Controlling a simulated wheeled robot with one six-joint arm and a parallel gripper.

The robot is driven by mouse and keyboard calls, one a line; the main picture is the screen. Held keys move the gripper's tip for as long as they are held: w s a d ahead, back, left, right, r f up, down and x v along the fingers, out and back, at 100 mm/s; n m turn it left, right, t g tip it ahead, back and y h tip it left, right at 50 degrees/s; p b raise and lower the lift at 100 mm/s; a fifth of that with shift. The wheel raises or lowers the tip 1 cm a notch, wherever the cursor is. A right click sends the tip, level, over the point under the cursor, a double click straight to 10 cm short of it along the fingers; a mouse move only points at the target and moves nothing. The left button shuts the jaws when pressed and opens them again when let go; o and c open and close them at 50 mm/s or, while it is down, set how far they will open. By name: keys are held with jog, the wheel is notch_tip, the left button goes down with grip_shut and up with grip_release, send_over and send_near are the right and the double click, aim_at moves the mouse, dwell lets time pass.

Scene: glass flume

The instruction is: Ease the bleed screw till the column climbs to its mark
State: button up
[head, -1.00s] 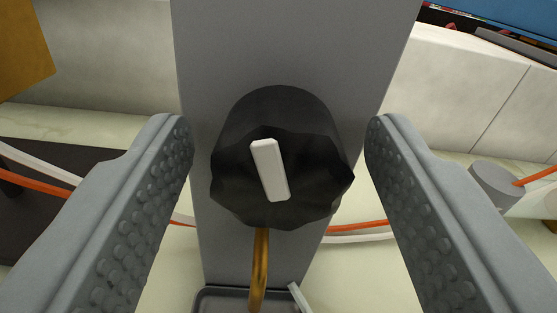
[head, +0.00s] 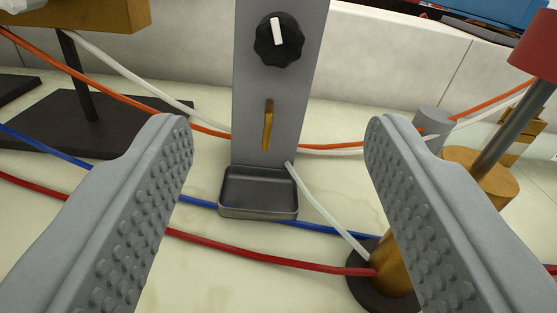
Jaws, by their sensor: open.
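The bleed screw is a black fluted knob (head: 279,39) with a white pointer bar, on the front of a grey upright panel (head: 250,100). Its pointer stands nearly upright, leaning slightly left at the top. Below it a brass spout (head: 268,125) hangs over a small grey metal tray (head: 258,194) at the panel's foot. My gripper (head: 277,135) is open and empty. Its two ribbed fingers are apart on either side of the panel, with the knob ahead of and above them, untouched. I cannot make out a liquid column or its mark.
Orange, white, blue and red hoses cross the pale bench. A brass post with a dark round base (head: 372,285) and a red-capped grey rod (head: 510,130) stand at right. A dark stand base (head: 95,125) is at left. A pale wall closes the back.

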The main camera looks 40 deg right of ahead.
aim_at(279, 44)
jog(key=shift+v, duration=1.15)
jog(key=shift+w+d, duration=0.1)
dwell(0.4)
jog(key=x, duration=1.7)
jog(key=c, duration=1)
jog(key=shift+m, duration=2)
jog(key=o, duration=1)
